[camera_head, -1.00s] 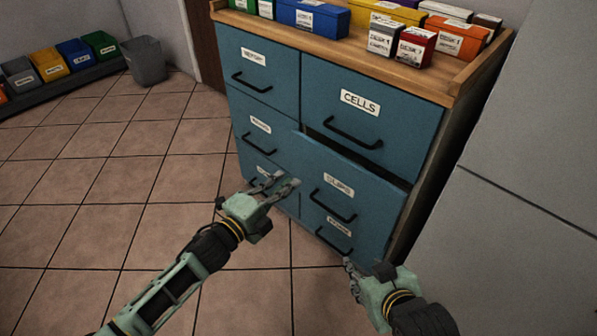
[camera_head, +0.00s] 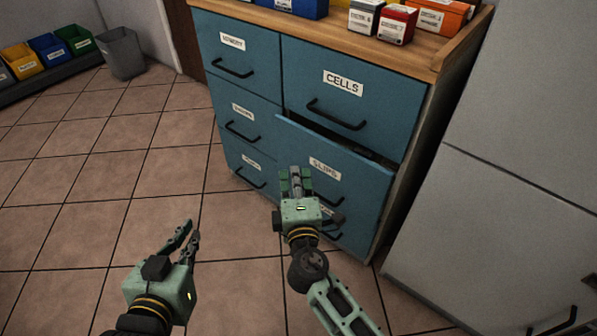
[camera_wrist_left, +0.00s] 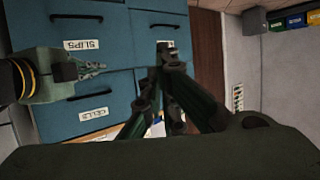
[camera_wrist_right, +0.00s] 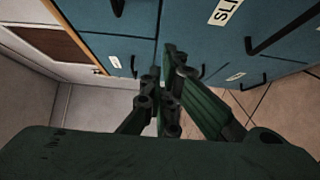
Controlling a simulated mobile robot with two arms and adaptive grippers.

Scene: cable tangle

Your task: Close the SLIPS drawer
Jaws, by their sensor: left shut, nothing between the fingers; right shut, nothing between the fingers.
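The blue SLIPS drawer (camera_head: 362,190) is in the cabinet's right column, below the CELLS drawer (camera_head: 390,110). It stands partly pulled out, with a dark gap along its top edge. Its white label (camera_head: 325,168) is visible; its handle is partly hidden by my right gripper (camera_head: 296,172). That gripper is shut and empty, in front of the drawer front, left of the label; I cannot tell whether it touches. The SLIPS label also shows in the left wrist view (camera_wrist_left: 82,45) and is cut off in the right wrist view (camera_wrist_right: 225,11). My left gripper (camera_head: 188,232) is shut and empty over the floor, left of the cabinet front.
Several boxes, including a red one (camera_head: 397,25), stand on the wooden cabinet top (camera_head: 440,52). A pale wall or panel (camera_head: 500,130) stands to the right. A grey bin (camera_head: 122,52) and coloured bins are at the far left. The tiled floor (camera_head: 90,180) is clear.

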